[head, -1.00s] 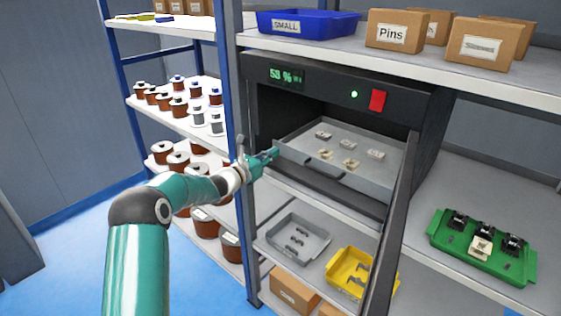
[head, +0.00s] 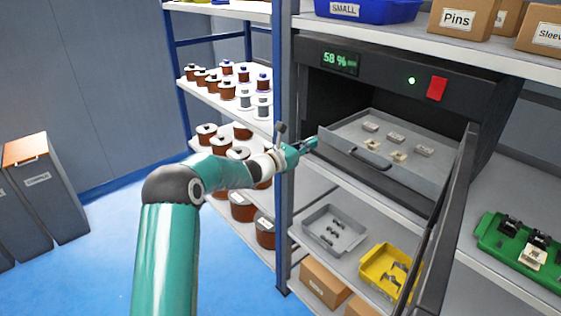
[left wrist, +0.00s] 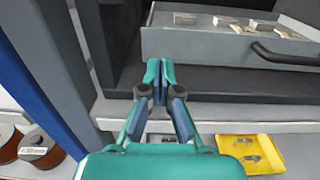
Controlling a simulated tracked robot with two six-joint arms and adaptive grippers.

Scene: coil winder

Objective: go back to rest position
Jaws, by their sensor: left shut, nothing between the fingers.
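My left gripper (head: 305,146) is shut and empty. In the head view it hangs at the left front corner of the pulled-out grey drawer (head: 345,152) of the dark cabinet (head: 385,68). In the left wrist view the closed fingertips (left wrist: 159,68) point at the cabinet, below and left of the drawer front (left wrist: 220,48). The drawer holds several small pale parts and has a dark handle (head: 371,159). My right gripper is in neither view.
The cabinet's open door (head: 446,215) sticks out to the right of the drawer. Below are a grey tray (head: 310,231) and a yellow bin (head: 372,270). A blue shelf post (head: 277,80) and shelves of copper spools stand close left. A green tray (head: 489,238) sits at right.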

